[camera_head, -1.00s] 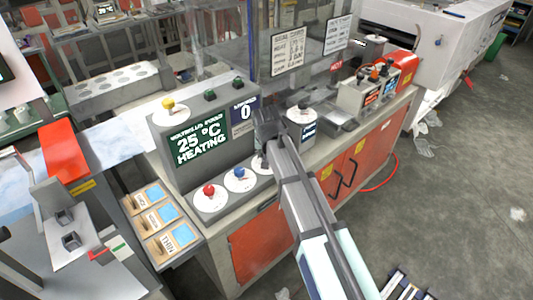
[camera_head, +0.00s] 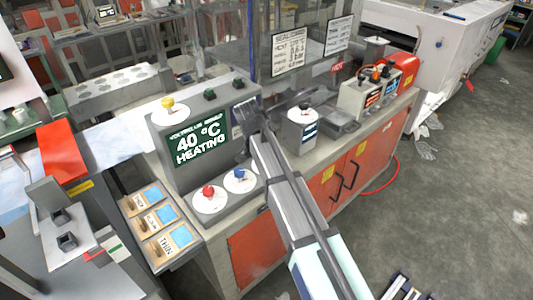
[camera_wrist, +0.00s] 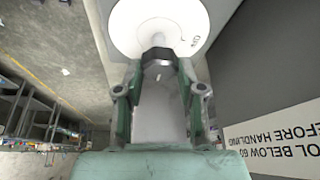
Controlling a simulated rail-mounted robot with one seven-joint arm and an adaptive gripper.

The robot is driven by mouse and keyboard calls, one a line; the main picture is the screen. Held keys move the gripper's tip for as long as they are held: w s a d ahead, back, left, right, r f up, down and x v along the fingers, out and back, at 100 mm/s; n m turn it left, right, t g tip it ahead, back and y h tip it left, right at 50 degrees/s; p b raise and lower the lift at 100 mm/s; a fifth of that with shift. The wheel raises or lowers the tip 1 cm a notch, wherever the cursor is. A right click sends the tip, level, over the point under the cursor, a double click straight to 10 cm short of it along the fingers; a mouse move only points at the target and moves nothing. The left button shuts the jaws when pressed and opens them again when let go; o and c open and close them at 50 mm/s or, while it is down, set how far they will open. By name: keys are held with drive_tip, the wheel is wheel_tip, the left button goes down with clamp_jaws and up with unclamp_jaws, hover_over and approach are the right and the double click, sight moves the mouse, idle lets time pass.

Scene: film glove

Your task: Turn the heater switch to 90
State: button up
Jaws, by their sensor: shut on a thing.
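The grey control box (camera_head: 160,150) has a green display (camera_head: 200,143) that reads 40 °C HEATING in the head view. In the wrist view, a white round dial (camera_wrist: 128,20) lies at the fingertips, with small marks at its right edge. My gripper (camera_wrist: 158,65) is shut on the grey knob (camera_wrist: 158,40) at the dial's middle. In the head view my arm covers this dial and the held knob. The red knob (camera_head: 208,191) and blue knob (camera_head: 239,174) stand on white dials to the left of my arm. A yellow knob (camera_head: 168,103) is on top of the box.
Labelled trays (camera_head: 160,218) with blue squares lie at front left. A sign (camera_wrist: 275,140) shows upside down beside the dial in the wrist view. Orange cabinet doors (camera_head: 350,170) are below the counter.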

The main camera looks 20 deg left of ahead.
idle(0.4)
drive_tip(key=o, duration=1.1)
drive_tip(key=shift+o, duration=0.2)
drive_tip(key=v, duration=1.2)
